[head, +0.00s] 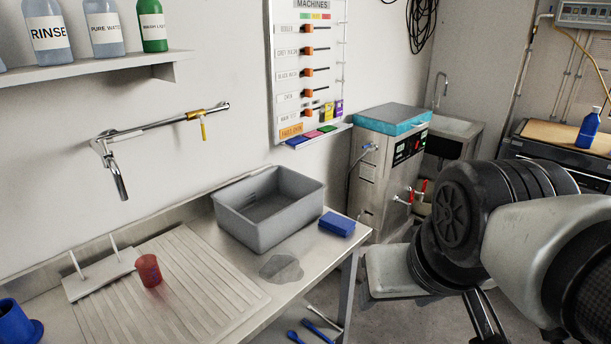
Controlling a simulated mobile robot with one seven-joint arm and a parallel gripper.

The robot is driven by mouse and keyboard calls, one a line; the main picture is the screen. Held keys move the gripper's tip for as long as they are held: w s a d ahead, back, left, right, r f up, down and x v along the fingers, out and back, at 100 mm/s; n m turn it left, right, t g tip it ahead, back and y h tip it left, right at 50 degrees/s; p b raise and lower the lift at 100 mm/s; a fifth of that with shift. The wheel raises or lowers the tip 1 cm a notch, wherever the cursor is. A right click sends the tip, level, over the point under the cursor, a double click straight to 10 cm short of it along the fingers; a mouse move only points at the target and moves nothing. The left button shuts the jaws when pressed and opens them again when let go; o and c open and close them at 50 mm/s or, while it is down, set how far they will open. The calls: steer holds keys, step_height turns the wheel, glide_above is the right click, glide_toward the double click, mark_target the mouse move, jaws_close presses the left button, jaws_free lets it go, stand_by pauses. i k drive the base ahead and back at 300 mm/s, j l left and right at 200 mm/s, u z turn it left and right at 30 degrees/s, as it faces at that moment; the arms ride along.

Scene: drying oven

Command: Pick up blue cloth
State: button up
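A folded blue cloth (337,224) lies flat as a small thick block on the metal counter (238,312). It is just right of the grey plastic bin (300,203), near the counter's right end. My arm comes in from the right side of the head view. Dark narrow parts that look like my gripper (485,318) show at the bottom edge, below and right of the cloth and well apart from it. They are partly cut off by the frame, so I cannot tell whether the gripper is open or shut.
A red cup (149,270) stands on the ribbed drainboard left of the bin. A wall tap (122,188) reaches over the counter. A steel machine with a teal top (394,117) stands behind the counter's right end. A puddle-like patch (281,268) lies before the bin.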

mark_target(342, 227)
steer(key=i+l+u, duration=0.1)
steer(key=u, duration=0.55)
steer(key=i+l+u, duration=0.25)
steer(key=l+u, duration=0.2)
steer(key=l, duration=0.15)
steer(key=l+u, duration=0.25)
steer(key=i+l, duration=0.1)
steer(key=l, duration=0.45)
steer(key=i+l+u, duration=0.1)
steer(key=l, duration=0.45)
steer(key=i+l, duration=0.1)
steer(key=l, duration=0.5)
